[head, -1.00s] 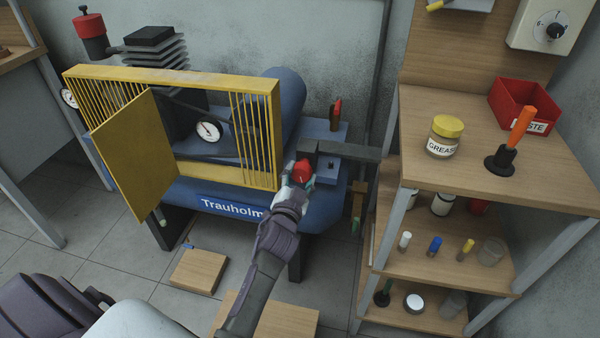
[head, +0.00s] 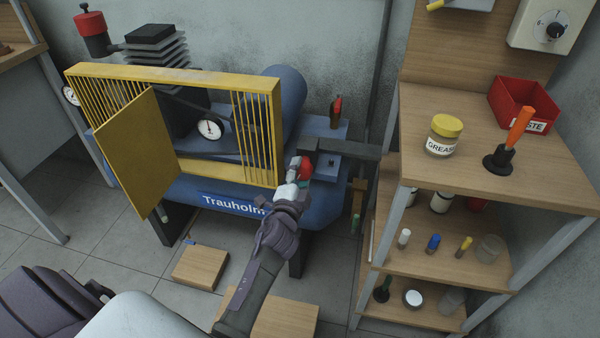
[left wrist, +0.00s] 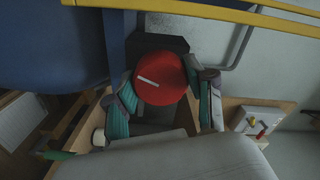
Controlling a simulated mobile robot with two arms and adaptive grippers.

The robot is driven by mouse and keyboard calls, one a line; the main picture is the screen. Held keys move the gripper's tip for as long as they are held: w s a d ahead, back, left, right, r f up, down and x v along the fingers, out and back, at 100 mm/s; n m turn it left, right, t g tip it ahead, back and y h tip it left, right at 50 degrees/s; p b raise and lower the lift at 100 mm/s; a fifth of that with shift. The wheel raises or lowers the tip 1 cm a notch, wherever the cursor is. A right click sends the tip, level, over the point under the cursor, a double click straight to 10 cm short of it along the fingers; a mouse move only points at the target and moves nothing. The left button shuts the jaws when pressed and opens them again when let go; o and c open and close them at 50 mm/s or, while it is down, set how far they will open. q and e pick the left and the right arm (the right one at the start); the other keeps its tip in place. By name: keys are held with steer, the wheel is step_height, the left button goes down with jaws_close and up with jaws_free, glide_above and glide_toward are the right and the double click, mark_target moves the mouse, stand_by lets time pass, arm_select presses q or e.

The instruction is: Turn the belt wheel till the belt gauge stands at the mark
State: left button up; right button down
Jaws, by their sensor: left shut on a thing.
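The belt wheel, a red round knob (head: 306,167), sits by the dark bracket at the right end of the blue compressor. My left gripper (head: 298,172) is shut on it and partly hides it. In the left wrist view, the red wheel (left wrist: 160,86) shows face-on with a slanted white line, and the left gripper (left wrist: 161,92) has a finger on each side of it. The white belt gauge (head: 210,129) is behind the yellow guard; its dark needle points roughly upward, and its mark is too small to make out. My right gripper is out of view.
The yellow guard (head: 180,77) has its door panel (head: 137,152) swung open in front of the compressor (head: 300,103). Wooden shelves (head: 470,175) with a grease jar (head: 444,136) and a red bin stand close on the right. Wooden blocks (head: 200,268) lie on the floor.

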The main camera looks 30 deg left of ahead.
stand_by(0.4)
arm_select(q)
steer(key=o, duration=1.2)
steer(key=shift+d, duration=0.1)
steer(key=shift+c, duration=0.2)
steer(key=v, duration=0.7)
steer(key=shift+s, duration=0.2)
